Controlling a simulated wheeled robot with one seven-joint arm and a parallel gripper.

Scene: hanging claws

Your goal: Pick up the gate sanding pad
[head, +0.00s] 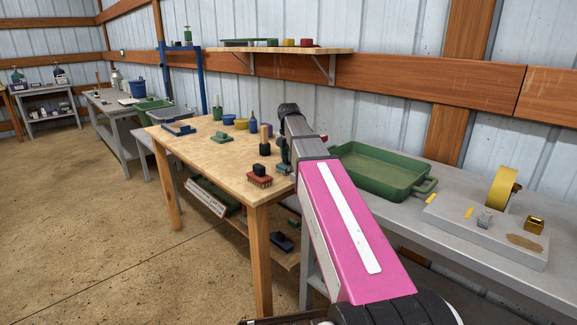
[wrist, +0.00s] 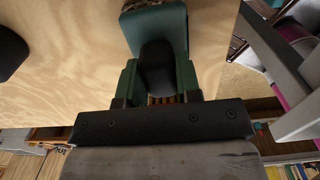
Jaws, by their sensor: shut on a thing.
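My gripper (wrist: 158,88) is shut around a black rounded grip (wrist: 157,66) in the wrist view. A teal-green body (wrist: 153,24) shows just beyond this grip and seems to belong to the same piece, which I take to be the gate sanding pad. Its underside is hidden. In the head view my gripper (head: 285,152) is at the right edge of the wooden table, largely behind my arm. I cannot tell whether the held piece still touches the tabletop.
A red-based brush (head: 260,178) with a black knob stands just left of my gripper on the wooden table (head: 178,148). A green block (head: 220,138), blue and yellow pieces stand farther back. A green tray (head: 375,184) sits on the grey bench at right.

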